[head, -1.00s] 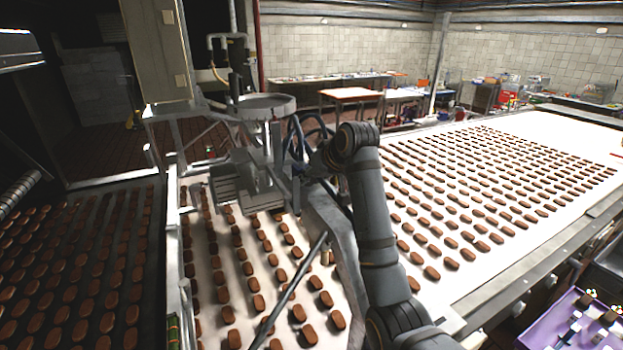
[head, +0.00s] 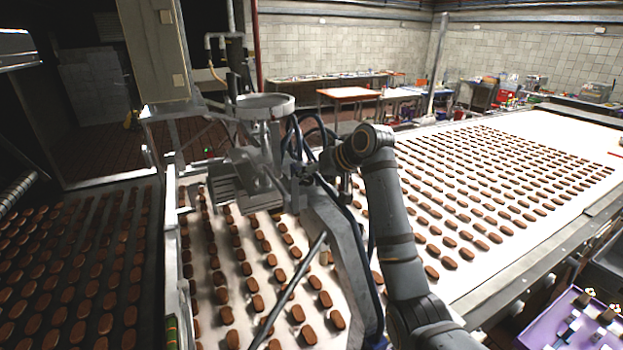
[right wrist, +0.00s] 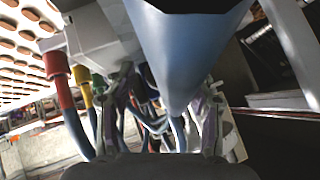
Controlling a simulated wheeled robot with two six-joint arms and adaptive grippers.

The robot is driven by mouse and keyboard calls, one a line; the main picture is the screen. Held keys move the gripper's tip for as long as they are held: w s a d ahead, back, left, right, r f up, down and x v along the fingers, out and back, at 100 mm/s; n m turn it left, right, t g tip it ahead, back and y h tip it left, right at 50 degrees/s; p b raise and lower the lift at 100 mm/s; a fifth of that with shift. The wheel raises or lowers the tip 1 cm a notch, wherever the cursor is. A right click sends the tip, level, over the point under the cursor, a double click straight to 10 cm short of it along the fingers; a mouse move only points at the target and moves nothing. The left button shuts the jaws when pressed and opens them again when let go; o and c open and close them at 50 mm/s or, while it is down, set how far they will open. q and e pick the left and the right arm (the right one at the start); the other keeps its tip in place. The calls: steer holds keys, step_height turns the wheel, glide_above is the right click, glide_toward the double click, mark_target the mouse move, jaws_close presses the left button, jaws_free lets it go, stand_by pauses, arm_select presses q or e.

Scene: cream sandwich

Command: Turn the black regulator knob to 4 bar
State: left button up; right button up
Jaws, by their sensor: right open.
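My right gripper (head: 306,172) is beside the depositor machine (head: 255,170), at its right side near the dark hoses. It also shows in the right wrist view (right wrist: 168,112), where its two fingers stand apart, open, with thin hoses showing behind and between them. A blue-grey tapered part (right wrist: 185,50) hangs in front of the camera, its narrow end between the fingers. I cannot make out the black regulator knob or its scale in either view; the machine parts and the gripper may hide it. My left gripper is not in view.
Red (right wrist: 57,65), yellow (right wrist: 80,88) and green hose fittings are close left of the fingers in the wrist view. A white conveyor (head: 560,135) with many brown biscuits runs on the right. A slanted metal rod (head: 293,285) stands in front of the machine.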

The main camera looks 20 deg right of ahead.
steer(key=shift+r, duration=0.1)
steer(key=v, duration=1.2)
steer(key=shift+w, duration=0.1)
